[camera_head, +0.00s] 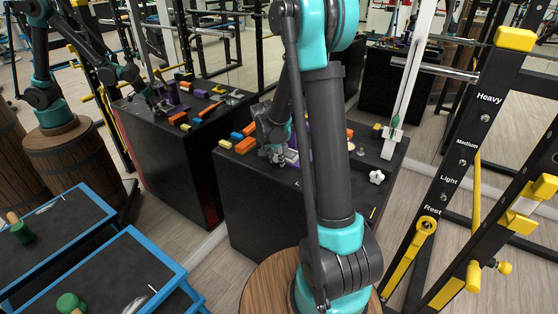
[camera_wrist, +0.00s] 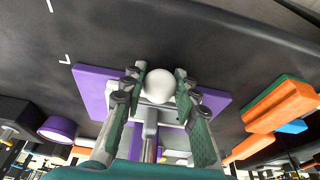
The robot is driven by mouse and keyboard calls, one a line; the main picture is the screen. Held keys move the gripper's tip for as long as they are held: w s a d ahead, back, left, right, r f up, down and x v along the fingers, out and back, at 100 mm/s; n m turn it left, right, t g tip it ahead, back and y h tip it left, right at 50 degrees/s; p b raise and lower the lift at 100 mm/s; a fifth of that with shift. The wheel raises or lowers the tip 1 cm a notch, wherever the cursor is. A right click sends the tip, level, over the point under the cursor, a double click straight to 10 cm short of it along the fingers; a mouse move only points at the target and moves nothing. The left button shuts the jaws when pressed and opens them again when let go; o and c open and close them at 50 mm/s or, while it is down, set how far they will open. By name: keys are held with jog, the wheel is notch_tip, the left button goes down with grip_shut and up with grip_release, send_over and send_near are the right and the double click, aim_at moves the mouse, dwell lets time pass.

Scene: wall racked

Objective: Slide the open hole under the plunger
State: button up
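My gripper (camera_wrist: 160,75) reaches down onto the black box top, left of the arm in the head view, where its fingers (camera_head: 274,152) are partly hidden. In the wrist view its two green-padded fingers stand apart on either side of a white ball (camera_wrist: 161,86). A purple plate (camera_wrist: 97,88) lies beyond them. I cannot tell whether the pads touch the ball. A black post (camera_head: 470,133) at right bears the words Heavy, Medium, Light and Rest beside small holes. I cannot tell for certain which part is the plunger.
Orange blocks (camera_wrist: 282,106) lie right of my gripper in the wrist view, and a purple round piece (camera_wrist: 58,129) lies left. A white upright (camera_head: 408,85) and a white star-shaped knob (camera_head: 376,177) stand on the box (camera_head: 245,205). Blue-edged black panels (camera_head: 100,280) are at lower left.

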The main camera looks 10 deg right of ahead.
aim_at(286, 167)
grip_shut()
jog(key=shift+s+d, duration=0.5)
jog(key=shift+d, duration=0.05)
jog(key=shift+s+d, duration=0.2)
jog(key=shift+s, duration=0.05)
jog(key=shift+s+d, duration=0.6)
jog(key=shift+d, duration=0.05)
jog(key=o, duration=0.7)
grip_release()
jog(key=shift+c, duration=0.2)
jog(key=v, duration=1.2)
